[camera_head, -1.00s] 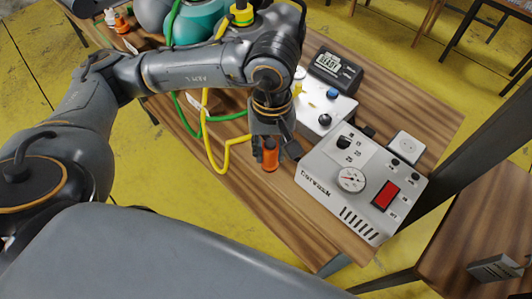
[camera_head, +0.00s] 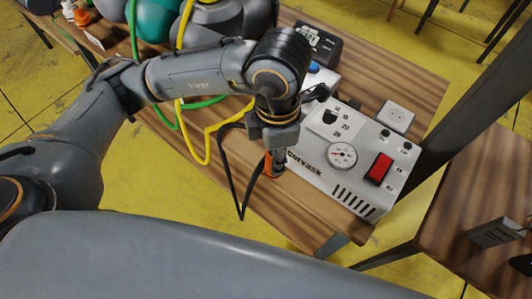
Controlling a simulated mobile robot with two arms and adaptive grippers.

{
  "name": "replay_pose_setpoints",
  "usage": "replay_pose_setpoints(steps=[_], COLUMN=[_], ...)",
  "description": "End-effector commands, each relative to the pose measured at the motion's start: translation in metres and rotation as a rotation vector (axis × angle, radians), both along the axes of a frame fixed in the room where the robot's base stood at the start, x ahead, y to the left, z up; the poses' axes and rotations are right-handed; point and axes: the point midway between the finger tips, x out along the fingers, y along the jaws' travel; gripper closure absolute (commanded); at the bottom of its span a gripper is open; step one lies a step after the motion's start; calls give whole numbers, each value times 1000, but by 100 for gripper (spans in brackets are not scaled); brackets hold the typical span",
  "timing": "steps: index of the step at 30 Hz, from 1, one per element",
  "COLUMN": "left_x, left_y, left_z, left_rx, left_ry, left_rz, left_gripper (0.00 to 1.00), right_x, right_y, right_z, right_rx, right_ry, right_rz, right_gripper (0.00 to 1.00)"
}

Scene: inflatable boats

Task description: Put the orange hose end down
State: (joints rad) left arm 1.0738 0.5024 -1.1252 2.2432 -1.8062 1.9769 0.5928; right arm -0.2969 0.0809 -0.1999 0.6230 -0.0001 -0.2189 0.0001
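The orange hose end (camera_head: 268,164) is in the head view, beside the front left corner of the light grey Corvask box. Only a strip of orange shows, because the fingers of my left gripper (camera_head: 276,163) cover the rest. My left gripper points down and appears shut on the orange hose end. A thin black line (camera_head: 240,205) loops from near the gripper over the table's front edge. I cannot tell whether the hose end touches the table. My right gripper is not in view.
The Corvask box (camera_head: 365,190), with a gauge and red switch, stands close right of the gripper. Behind it is a dark display unit (camera_head: 318,43). Yellow (camera_head: 205,150) and green (camera_head: 165,118) hoses hang at the left. Bare wood (camera_head: 300,215) lies in front.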

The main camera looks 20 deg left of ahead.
Motion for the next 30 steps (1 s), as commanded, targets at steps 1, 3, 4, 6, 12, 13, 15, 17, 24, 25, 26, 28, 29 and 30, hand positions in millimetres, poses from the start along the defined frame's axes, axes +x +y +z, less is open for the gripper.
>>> replay_pose_setpoints(steps=[1, 3, 4, 6, 12, 13, 15, 17, 24, 25, 26, 28, 29, 30], left_x=[-2, -4, -4, -6, -5, -3, 5, 16, 68, 74, 78, 86, 90, 95], left_y=[-4, -8, -10, -13, -16, -15, -10, -3, 27, 31, 33, 38, 39, 42], left_z=[-3, -5, -5, -6, -8, -9, -13, -18, -43, -46, -55, -69, -73, -79], left_rx=[-1, 0, 1, 1, 1, 2, 3, 5, 6, 7, 5, 7, 4, 5], left_ry=[-2, -3, -4, -4, -6, -4, -2, -1, -3, -3, -1, -2, -1, -2], left_rz=[66, 162, 199, 271, 385, 392, 401, 404, 402, 402, 400, 398, 397, 398], left_gripper=[100, 100, 100, 100, 100, 100, 100, 100, 100, 100, 100, 100, 100, 100], right_x=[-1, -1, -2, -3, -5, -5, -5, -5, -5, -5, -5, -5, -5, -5], right_y=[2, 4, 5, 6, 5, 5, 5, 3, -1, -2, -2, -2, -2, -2], right_z=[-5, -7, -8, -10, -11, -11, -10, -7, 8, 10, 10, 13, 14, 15], right_rx=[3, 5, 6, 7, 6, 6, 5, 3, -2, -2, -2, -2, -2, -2], right_ry=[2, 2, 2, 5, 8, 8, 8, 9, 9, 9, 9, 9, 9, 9], right_rz=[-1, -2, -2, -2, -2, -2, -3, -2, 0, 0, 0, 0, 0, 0], right_gripper=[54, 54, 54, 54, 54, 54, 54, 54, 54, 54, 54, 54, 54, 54])
